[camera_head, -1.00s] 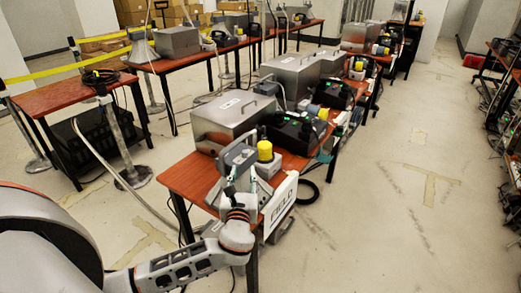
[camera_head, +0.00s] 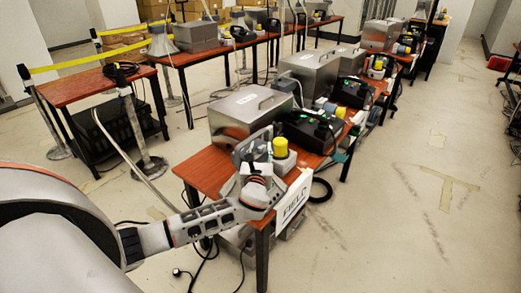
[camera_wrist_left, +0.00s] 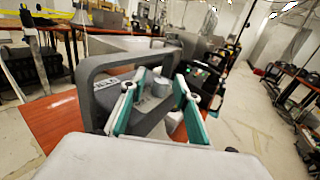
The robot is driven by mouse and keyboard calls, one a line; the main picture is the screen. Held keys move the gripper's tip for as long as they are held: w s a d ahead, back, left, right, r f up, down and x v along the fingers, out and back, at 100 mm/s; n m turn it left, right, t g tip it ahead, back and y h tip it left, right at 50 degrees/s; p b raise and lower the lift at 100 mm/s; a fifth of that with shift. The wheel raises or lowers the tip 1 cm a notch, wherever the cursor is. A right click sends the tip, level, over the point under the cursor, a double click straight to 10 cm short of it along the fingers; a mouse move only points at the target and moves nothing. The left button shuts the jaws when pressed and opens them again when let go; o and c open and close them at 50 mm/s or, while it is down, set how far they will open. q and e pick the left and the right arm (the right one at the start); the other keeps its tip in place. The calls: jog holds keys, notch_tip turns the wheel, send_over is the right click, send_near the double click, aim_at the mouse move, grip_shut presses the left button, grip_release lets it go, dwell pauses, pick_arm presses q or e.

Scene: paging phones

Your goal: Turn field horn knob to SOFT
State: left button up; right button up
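The grey field horn unit (camera_head: 250,147), with a frame-like handle, stands at the near end of the wooden table. Its grey frame (camera_wrist_left: 100,92) fills the left middle of the left wrist view. A small round grey knob (camera_wrist_left: 160,88) shows between the fingertips of my left gripper (camera_wrist_left: 159,82). The teal-padded fingers are spread apart; I cannot tell whether they touch the knob. In the head view my left gripper (camera_head: 257,166) is right in front of the unit and partly hides it. The SOFT marking is not readable. My right gripper is not in view.
A yellow-capped device (camera_head: 280,147) stands just right of the horn unit. A white FIELD sign (camera_head: 293,198) hangs at the table's near edge. A metal case (camera_head: 250,115) and a black phone unit (camera_head: 308,130) sit behind.

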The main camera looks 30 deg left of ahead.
pick_arm(q)
grip_shut()
